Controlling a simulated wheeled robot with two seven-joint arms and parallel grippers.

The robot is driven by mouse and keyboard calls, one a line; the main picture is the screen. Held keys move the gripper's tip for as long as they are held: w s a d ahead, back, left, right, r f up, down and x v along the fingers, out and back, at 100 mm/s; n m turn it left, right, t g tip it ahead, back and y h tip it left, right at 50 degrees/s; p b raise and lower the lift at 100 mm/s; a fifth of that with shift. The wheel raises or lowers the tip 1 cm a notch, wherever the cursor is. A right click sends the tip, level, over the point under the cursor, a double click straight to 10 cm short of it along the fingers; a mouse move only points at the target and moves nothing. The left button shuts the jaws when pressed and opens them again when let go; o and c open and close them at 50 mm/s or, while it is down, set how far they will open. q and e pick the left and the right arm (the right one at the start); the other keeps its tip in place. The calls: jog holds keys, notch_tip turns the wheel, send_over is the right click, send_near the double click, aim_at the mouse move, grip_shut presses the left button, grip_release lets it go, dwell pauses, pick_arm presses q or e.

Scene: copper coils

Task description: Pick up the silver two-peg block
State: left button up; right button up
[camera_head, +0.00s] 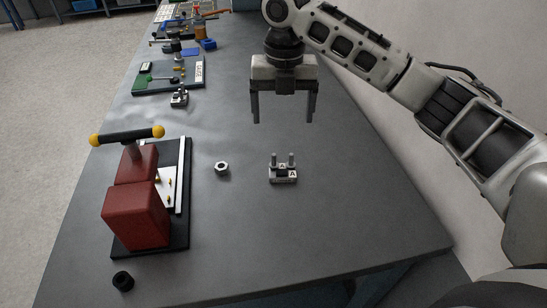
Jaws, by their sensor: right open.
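The silver two-peg block (283,174) stands on the grey table, right of the middle, with two upright pegs and letter "A" labels on it. My right gripper (283,121) is open and empty, pointing down above the table. In the picture it appears just above and beyond the block, apart from it. Another small silver pegged piece (179,97) sits farther back on the left. My left gripper is not in view.
A silver nut (222,169) lies left of the block. A red press with a yellow-knobbed handle (138,213) stands on the left, with a small black part (123,281) in front. A gauge board (195,77) and other items stand at the back. The table (330,225) is clear at the front right.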

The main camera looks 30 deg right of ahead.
send_over(283, 169)
notch_tip(283, 169, down, 9)
jog(key=shift+f, duration=0.1)
jog(key=shift+w+d+f+p, duration=0.1)
jog(key=shift+f+p, duration=0.1)
jog(key=shift+f, duration=1.25)
jog(key=shift+w+f+p, duration=0.1)
jog(key=shift+f+p, duration=0.1)
jog(key=shift+f, duration=1.25)
jog(key=c, duration=1.3)
jog(key=shift+r, duration=0.1)
jog(key=shift+c, duration=0.3)
